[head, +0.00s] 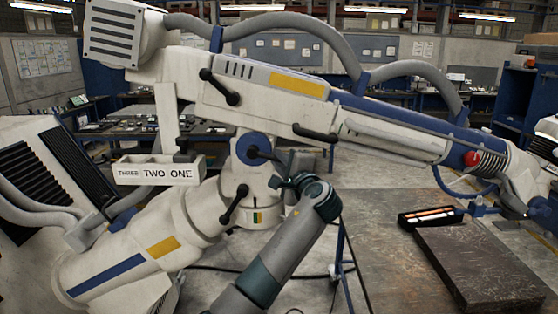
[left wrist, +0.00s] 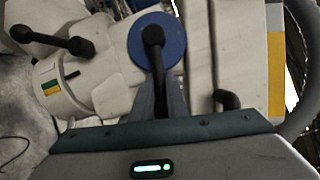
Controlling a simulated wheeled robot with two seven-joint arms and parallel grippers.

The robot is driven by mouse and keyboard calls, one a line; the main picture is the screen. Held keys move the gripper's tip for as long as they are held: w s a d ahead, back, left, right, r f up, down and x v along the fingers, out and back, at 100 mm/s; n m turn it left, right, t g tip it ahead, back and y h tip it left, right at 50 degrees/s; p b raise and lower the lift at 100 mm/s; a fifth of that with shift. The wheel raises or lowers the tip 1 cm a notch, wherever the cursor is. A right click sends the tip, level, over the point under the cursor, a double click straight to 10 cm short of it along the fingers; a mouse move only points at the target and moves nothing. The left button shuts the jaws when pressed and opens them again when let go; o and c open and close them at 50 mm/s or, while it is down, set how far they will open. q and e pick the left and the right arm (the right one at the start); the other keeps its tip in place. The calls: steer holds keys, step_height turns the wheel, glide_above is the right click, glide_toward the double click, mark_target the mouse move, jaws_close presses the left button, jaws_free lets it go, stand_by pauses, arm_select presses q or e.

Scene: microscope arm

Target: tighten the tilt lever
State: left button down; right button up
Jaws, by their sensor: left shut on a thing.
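The tilt lever (left wrist: 153,40) is a black lever on a round blue hub (left wrist: 139,45) in the left wrist view. In the head view the blue hub (head: 250,147) is at the middle of the microscope arm, on the joint above the white column. My left gripper (left wrist: 157,88) is shut on the lower part of the lever, its two fingers on either side of it. In the head view my left gripper (head: 279,168) reaches the hub from the lower right, and the lever's held end is partly hidden. My right gripper is out of view.
Another black lever (head: 235,204) stands on the column below the hub; it also shows in the left wrist view (left wrist: 60,40). A white tray (head: 157,170) marked THREE TWO ONE is at the left. A dark slab (head: 480,275) lies at the lower right.

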arm_select(q)
steer(key=shift+d+f, duration=0.1)
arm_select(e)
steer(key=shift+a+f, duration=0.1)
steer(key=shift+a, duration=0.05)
arm_select(q)
steer(key=shift+f+m+t+b, duration=0.3)
steer(key=shift+f+m+b, duration=0.15)
steer(key=shift+m, duration=0.15)
steer(key=shift+a+f+m+t+h+b, duration=0.15)
steer(key=shift+a+f+m+t+b, duration=0.35)
steer(key=shift+m, duration=0.6)
steer(key=shift+a+f+m+t+h+b, duration=0.1)
steer(key=shift+a+f+m+t+b, duration=0.15)
steer(key=shift+f+m, duration=0.65)
steer(key=shift+a+f+m+t+h+b, duration=0.15)
steer(key=shift+a+f+m+t+b, duration=0.25)
steer(key=shift+m, duration=0.9)
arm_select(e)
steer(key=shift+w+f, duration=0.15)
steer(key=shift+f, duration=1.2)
arm_select(q)
steer(key=shift+d, duration=0.1)
steer(key=c, duration=1.9)
jaws_free()
steer(key=shift+o, duration=0.7)
steer(key=shift+w+d+r, duration=0.1)
steer(key=shift+w+d, duration=0.05)
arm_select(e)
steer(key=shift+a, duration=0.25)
